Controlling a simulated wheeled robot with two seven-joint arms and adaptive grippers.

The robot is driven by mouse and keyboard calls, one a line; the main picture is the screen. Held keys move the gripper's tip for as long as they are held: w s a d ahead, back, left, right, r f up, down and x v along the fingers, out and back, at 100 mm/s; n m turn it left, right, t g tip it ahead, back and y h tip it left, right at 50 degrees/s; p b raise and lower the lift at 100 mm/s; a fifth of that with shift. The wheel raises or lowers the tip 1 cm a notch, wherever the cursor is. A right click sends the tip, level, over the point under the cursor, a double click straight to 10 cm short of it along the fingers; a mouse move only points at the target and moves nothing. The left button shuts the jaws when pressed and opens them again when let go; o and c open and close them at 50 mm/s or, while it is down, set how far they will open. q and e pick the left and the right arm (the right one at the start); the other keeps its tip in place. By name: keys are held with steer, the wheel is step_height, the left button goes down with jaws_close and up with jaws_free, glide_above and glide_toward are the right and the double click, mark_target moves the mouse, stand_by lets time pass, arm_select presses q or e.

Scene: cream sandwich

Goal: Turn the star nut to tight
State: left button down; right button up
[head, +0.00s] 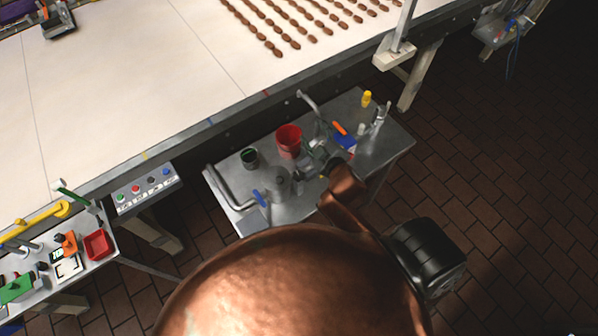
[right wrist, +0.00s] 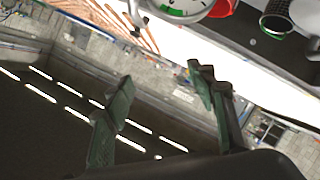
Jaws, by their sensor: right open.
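My right gripper (head: 322,160) is over the small steel table in the head view, at the end of my copper-coloured arm. In the right wrist view its two green-grey fingers (right wrist: 160,95) stand wide apart with nothing between them. A pale round disc (right wrist: 182,14) with green and red marks is cut off at the top edge of that view, beyond the fingers and apart from them. I cannot make out the star nut for certain; it may be hidden or out of frame. My left gripper is not in view.
The steel table (head: 378,158) holds a red cup (head: 288,141), a dark green-rimmed cup (head: 249,157), a grey metal pot (head: 282,182) and a yellow-capped bottle (head: 366,98). Behind it runs a wide pale conveyor (head: 130,90). A button box (head: 146,188) stands left; bare tiled floor lies right.

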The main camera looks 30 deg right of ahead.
steer(key=w+a+r+n+t+y, duration=0.45)
steer(key=a+r+n, duration=0.35)
steer(key=r, duration=0.5)
steer(key=a+r+n+y, duration=0.7)
steer(key=a+n+y, duration=0.25)
steer(key=a, duration=0.35)
steer(key=s+a+n+g+y, duration=0.6)
steer(key=a+n+g, duration=0.2)
steer(key=a+n, duration=0.3)
step_height(320, 180, down, 4)
steer(key=s+a+n+g, duration=0.2)
steer(key=s+n+g, duration=0.1)
steer(key=n+g, duration=0.15)
steer(key=n+g+h, duration=0.6)
steer(key=n+h, duration=0.4)
steer(key=h, duration=0.8)
glide_above(299, 175)
step_height(299, 175, down, 22)
steer(key=shift+r, duration=0.15)
step_height(299, 175, down, 8)
steer(key=shift+r+p, duration=0.2)
steer(key=shift+p, duration=0.6)
